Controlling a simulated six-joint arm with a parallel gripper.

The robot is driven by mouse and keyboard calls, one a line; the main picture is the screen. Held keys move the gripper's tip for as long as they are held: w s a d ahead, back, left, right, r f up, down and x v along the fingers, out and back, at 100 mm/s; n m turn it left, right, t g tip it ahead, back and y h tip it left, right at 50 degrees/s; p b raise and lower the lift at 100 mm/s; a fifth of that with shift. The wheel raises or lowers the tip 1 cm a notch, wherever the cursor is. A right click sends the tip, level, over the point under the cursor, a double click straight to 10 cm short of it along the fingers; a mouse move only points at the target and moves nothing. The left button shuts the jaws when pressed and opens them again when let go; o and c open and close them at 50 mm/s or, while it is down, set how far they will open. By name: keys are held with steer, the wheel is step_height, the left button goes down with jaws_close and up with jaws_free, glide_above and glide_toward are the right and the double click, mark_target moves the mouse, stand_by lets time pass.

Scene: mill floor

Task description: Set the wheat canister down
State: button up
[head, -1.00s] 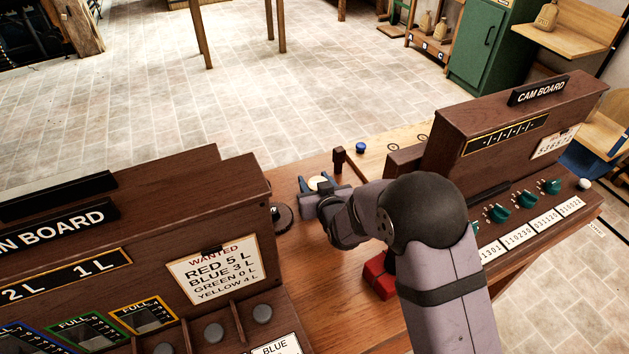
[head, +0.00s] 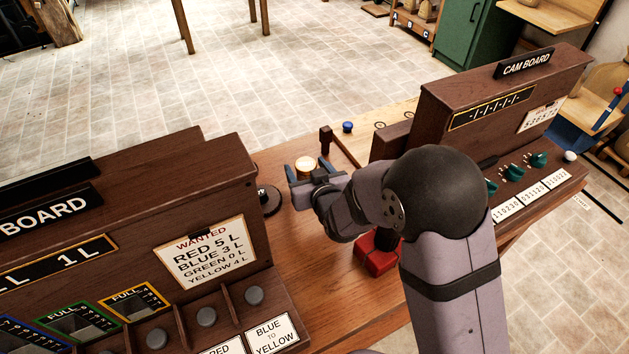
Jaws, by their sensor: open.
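The wheat canister (head: 305,163) shows as a small round shape with a cream top and a gold-brown side, near the back edge of the wooden table. My gripper (head: 308,168) is open, with its blue fingers on either side of the canister. The gripper body hides the canister's near lower part, so I cannot tell whether its base touches the table or whether the fingers touch it.
A dark round knob-topped disc (head: 269,200) lies just left of the gripper. The wanted-list board (head: 205,255) stands left, the cam board (head: 505,105) right. A red block (head: 376,256) sits near my arm. A blue knob (head: 347,127) is behind, right.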

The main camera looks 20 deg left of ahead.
steer(key=v, duration=0.7)
steer(key=shift+s+d+b, duration=0.1)
steer(key=shift+b, duration=0.3)
steer(key=shift+d+r+p, duration=0.15)
steer(key=shift+r+p, duration=0.15)
steer(key=shift+p, duration=0.1)
steer(key=s+d+r+m+g+h+p, duration=0.2)
steer(key=s+d+r+g+h+p, duration=0.15)
steer(key=s+d+r+p, duration=0.6)
steer(key=s+d+r+m+g+h+p, duration=0.1)
steer(key=s+d+r+g+p, duration=0.1)
steer(key=d, duration=0.5)
steer(key=s+d+r+m+g+h+p, duration=0.1)
steer(key=s+d+r+m+g+p, duration=0.1)
steer(key=d+p, duration=0.4)
steer(key=s+d+r+m+g+h+p, duration=0.2)
steer(key=s+d+g+p, duration=0.1)
steer(key=d, duration=0.5)
steer(key=shift+s+d+p, duration=0.35)
steer(key=shift+s+p, duration=0.1)
steer(key=shift+s, duration=0.6)
